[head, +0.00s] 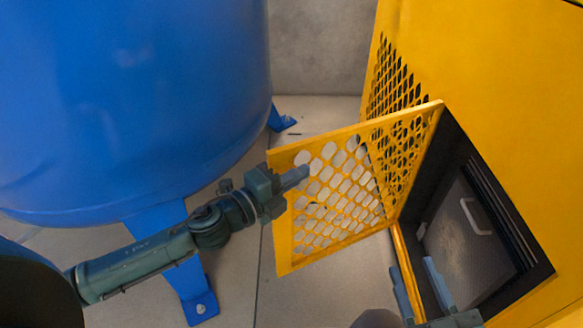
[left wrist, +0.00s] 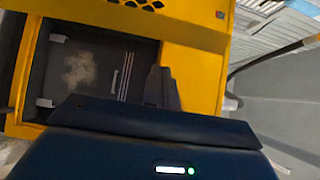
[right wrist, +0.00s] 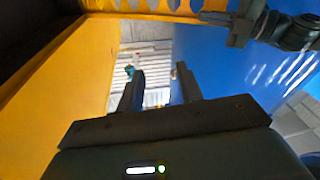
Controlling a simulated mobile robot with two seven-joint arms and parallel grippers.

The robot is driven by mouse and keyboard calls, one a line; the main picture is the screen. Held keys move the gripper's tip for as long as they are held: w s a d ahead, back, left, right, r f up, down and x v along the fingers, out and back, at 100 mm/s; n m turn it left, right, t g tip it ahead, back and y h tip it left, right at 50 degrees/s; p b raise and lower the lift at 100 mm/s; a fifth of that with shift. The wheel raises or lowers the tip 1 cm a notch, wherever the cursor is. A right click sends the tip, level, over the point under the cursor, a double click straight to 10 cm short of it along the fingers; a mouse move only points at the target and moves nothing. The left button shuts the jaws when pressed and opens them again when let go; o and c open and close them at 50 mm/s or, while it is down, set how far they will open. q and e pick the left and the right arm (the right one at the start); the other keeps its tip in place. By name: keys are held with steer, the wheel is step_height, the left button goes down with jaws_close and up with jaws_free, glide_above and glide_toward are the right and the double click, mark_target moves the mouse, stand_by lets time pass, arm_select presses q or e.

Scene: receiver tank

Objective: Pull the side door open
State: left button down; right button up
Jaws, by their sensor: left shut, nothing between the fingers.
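The side door (head: 335,190), a yellow frame with mesh, stands swung out from the yellow cabinet (head: 520,90). Its right edge is at the dark opening (head: 515,245); its free edge points left toward the blue tank. My left gripper (head: 303,173) is shut and empty in front of the door's free edge; whether it touches is unclear. Its closed fingers show in the left wrist view (left wrist: 160,85). My right gripper (head: 411,264) is open and empty, low in front of the opening. Its parted fingers show in the right wrist view (right wrist: 160,80).
Inside the opening is a grey panel (head: 455,240) with a pale handle (head: 475,217). The big blue tank (head: 130,90) stands on blue legs (head: 200,295) at the left, close to my left arm. Tiled floor (head: 315,290) shows below the door.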

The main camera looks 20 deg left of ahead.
arm_select(q)
steer(key=shift+w+a, duration=0.8)
steer(key=shift+w, duration=0.05)
steer(key=w+a+m+g+h+b, duration=0.1)
steer(key=w+a+h+b, duration=0.1)
steer(key=w+a, duration=0.5)
steer(key=shift+w+a+m+g, duration=0.2)
steer(key=shift+w+m+g, duration=0.1)
steer(key=shift+w, duration=0.85)
steer(key=shift+s+d, duration=0.1)
steer(key=shift+s, duration=0.05)
